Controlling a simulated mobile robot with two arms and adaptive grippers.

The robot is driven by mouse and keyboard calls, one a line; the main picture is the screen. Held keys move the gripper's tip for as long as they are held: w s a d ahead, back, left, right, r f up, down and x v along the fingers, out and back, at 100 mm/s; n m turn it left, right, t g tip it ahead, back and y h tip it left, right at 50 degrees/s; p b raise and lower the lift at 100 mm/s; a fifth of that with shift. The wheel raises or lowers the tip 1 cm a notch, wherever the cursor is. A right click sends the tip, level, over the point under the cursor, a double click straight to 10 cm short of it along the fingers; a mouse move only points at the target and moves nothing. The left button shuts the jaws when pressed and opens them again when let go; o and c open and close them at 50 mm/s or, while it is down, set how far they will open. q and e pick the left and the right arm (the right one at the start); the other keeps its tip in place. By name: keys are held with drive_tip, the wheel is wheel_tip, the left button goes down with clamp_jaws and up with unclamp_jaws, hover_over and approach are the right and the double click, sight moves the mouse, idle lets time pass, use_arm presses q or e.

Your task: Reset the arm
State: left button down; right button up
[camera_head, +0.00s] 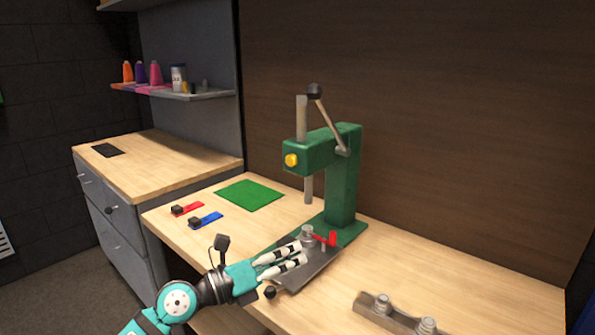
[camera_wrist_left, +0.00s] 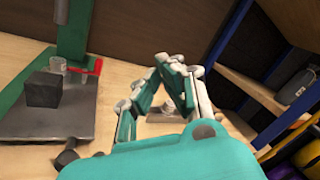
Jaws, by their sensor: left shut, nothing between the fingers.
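My left arm reaches in from the bottom left in the head view. My left gripper (camera_head: 300,252) is shut and empty, in front of the base of a green press (camera_head: 343,185) and over or beside its dark metal plate (camera_head: 318,270). In the left wrist view the gripper's fingers (camera_wrist_left: 178,60) meet at their tips with nothing between them. The press stands upright with a black-knobbed lever (camera_head: 315,91) raised. In the wrist view a black block (camera_wrist_left: 43,90) sits on the plate. My right gripper is not in view.
A metal fixture with round posts (camera_head: 398,316) lies on the table's front right. A green mat (camera_head: 249,195), a red strip (camera_head: 187,208) and a blue strip (camera_head: 206,220) lie at left. A blue-framed shelf (camera_wrist_left: 255,90) shows in the wrist view. The table's right is mostly clear.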

use_arm(q)
drive_tip(key=s+a+n+t+y, duration=0.3)
drive_tip(key=a+n+t+y, duration=0.8)
drive_tip(key=n, duration=1.1)
drive_tip(key=s+a+f+n+g+y, duration=0.35)
drive_tip(key=f+n, duration=0.25)
drive_tip(key=f, duration=0.2)
drive_tip(key=s+a+f+n+g+y, duration=0.3)
drive_tip(key=s+a+f+n+y, duration=0.15)
drive_tip(key=f, duration=0.35)
drive_tip(key=s+d+f+n+g+h, duration=0.1)
drive_tip(key=s+f+n+g, duration=0.1)
drive_tip(key=s+f+g, duration=0.35)
drive_tip(key=s+f+n+g+h, duration=0.1)
drive_tip(key=s+f+g, duration=0.15)
drive_tip(key=s, duration=0.65)
drive_tip(key=s+d+f+n+g+h, duration=0.1)
drive_tip(key=s+f+n+g, duration=0.15)
drive_tip(key=s+f, duration=0.35)
wheel_tip(320, 180, down, 21)
drive_tip(key=s+g+p, duration=0.2)
drive_tip(key=p, duration=0.1)
drive_tip(key=s+a+f+m+g+p, duration=0.1)
drive_tip(key=s+a+f+p, duration=0.1)
drive_tip(key=s+f, duration=1.2)
drive_tip(key=s+a, duration=0.1)
drive_tip(key=s, duration=0.2)
drive_tip(key=shift+f+p, duration=0.35)
drive_tip(key=shift+a, duration=0.1)
